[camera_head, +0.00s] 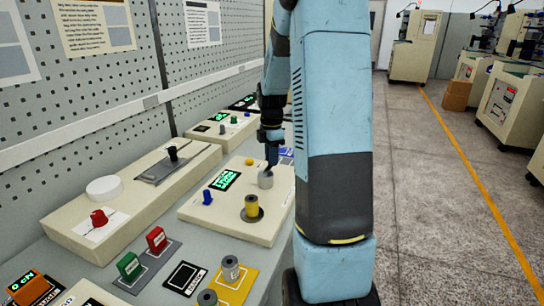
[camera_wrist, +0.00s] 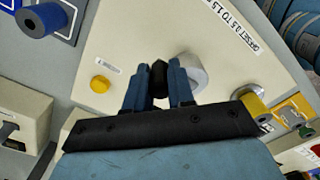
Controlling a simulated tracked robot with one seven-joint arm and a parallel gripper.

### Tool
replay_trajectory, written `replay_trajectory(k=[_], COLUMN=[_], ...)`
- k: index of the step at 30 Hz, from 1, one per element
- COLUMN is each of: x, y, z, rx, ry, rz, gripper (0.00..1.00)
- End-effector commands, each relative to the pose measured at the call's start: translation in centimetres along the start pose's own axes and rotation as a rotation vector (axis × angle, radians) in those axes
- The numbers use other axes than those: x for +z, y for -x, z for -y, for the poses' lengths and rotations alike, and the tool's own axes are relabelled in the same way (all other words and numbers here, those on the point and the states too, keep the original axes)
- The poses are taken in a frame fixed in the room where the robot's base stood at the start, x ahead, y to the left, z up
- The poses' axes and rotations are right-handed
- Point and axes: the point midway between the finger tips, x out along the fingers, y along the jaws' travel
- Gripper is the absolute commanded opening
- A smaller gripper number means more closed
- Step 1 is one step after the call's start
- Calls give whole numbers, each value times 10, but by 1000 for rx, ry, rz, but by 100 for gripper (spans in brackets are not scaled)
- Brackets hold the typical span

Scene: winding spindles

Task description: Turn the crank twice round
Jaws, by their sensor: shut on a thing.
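My gripper (camera_wrist: 158,86) points down over the cream winding box (camera_wrist: 125,45) and is shut on the crank's black handle (camera_wrist: 158,76). In the wrist view the handle sits between my two blue fingers, just left of a pale grey round hub (camera_wrist: 190,70). In the head view my gripper (camera_head: 271,160) is at the box's far right part, beside the grey hub (camera_head: 265,179). The handle is hidden there by my fingers. A yellow spool (camera_head: 252,207) stands on the box nearer the front, and a green-lit display (camera_head: 224,180) is to its left.
A blue knob (camera_head: 207,197) and a yellow button (camera_wrist: 100,84) are on the same box. A longer box (camera_head: 130,195) with a red knob stands at left by the pegboard wall. Red and green blocks and grey spools (camera_head: 231,268) lie in front.

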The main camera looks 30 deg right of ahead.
Motion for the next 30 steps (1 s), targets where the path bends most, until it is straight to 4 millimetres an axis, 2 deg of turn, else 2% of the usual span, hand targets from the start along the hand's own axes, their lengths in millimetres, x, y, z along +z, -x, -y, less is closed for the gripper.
replay_trajectory(k=[20, 30], x=[0, 4], y=[2, 2], z=[1, 7], rx=[8, 8], ry=[-76, -232], rz=[2, 1], gripper=[0, 0])
